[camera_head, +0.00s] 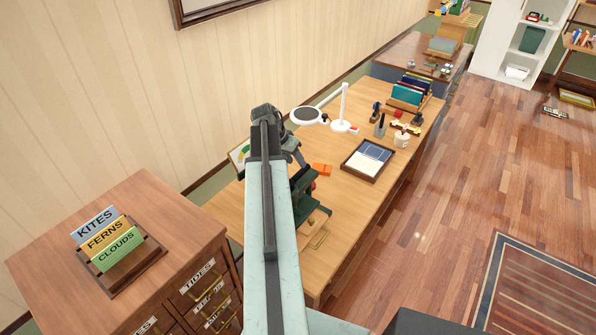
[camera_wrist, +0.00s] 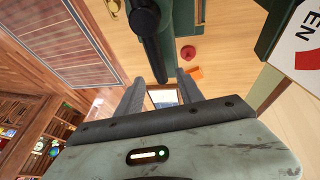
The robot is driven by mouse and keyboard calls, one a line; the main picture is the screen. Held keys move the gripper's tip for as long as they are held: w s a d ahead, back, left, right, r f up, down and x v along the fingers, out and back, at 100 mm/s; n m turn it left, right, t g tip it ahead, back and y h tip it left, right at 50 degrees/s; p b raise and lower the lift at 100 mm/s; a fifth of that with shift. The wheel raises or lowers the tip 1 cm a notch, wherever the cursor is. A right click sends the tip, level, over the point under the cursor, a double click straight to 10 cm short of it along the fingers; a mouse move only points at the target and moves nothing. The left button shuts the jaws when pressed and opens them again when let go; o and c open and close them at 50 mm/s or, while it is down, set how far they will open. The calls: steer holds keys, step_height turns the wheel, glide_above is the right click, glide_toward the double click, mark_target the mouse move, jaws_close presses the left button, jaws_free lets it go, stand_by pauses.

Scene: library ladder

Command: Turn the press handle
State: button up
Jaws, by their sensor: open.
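The press (camera_head: 305,187) is a dark green frame standing on the wooden desk, partly hidden behind my arm in the head view. Part of its green body (camera_wrist: 186,25) shows in the wrist view. A black rod with a round knob, which looks like the press handle (camera_wrist: 152,42), runs down the wrist view toward my gripper (camera_wrist: 160,92). The two fingers are apart, and the rod's lower end appears near the gap between them. I cannot tell whether they touch it. In the head view my gripper (camera_head: 292,148) is a dark shape above the press.
A white sign (camera_wrist: 300,35) with partly cut-off letters stands close at right in the wrist view. On the desk are an orange block (camera_head: 321,169), a framed tray (camera_head: 368,160) and a white magnifier lamp (camera_head: 343,110). A drawer cabinet (camera_head: 165,200) stands at left.

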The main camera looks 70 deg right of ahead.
mark_target(301, 170)
steer(key=b+x, duration=0.4)
steer(key=x, duration=0.1)
steer(key=shift+s+d+f, duration=0.1)
steer(key=shift+f, duration=0.3)
steer(key=shift+r, duration=0.15)
jaws_close()
steer(key=shift+s, duration=0.15)
stand_by(0.7)
